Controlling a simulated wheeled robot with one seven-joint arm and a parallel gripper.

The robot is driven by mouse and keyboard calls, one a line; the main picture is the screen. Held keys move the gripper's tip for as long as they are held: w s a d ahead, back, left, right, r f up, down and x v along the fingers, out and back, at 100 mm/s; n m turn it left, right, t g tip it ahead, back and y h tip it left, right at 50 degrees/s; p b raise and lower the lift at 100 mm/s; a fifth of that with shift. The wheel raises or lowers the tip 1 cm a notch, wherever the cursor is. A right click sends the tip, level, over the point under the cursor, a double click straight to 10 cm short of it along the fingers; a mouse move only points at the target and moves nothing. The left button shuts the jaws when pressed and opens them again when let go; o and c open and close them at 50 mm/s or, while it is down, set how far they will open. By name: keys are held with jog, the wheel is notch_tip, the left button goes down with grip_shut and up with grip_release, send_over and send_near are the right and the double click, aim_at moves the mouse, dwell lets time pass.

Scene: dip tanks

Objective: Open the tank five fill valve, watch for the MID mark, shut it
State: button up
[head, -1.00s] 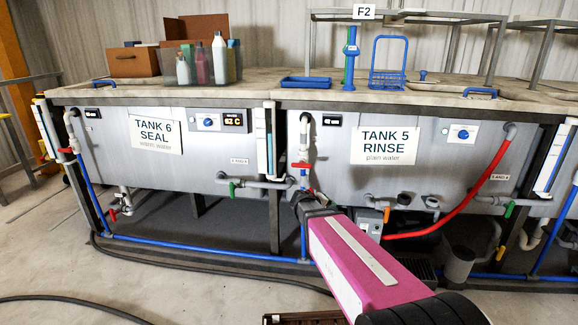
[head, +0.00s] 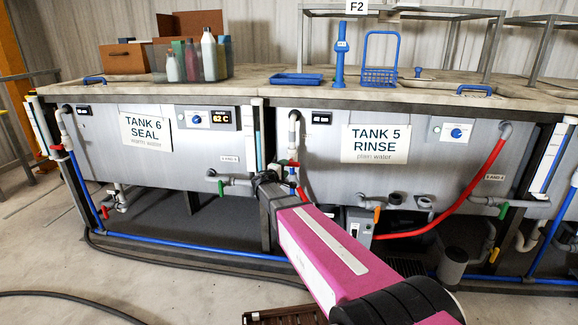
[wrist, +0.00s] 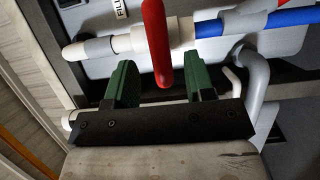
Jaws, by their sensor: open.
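Tank five is the grey tank with the TANK 5 RINSE sign (head: 381,144). Its fill valve has a red lever (wrist: 157,45), large in the wrist view, lying across the white and blue pipe (wrist: 225,26). A partly cut-off label reading FILL (wrist: 120,8) is beside it. My gripper (wrist: 161,82) is open, with its green fingers on either side of the lever's free end and a gap showing on both sides. In the head view my gripper (head: 268,180) is at the valve and partly hides it. White level gauges stand at both ends of the tank; their MID marks are unreadable.
A green-handled valve (head: 220,187) on a grey pipe is just left of my gripper. A red hose (head: 470,195) curves down the tank front. A grey box (head: 359,226) stands below the tank. The tank-top rim (head: 430,98) overhangs the front.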

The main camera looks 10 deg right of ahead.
aim_at(290, 166)
jog(key=shift+x, duration=2.35)
grip_shut()
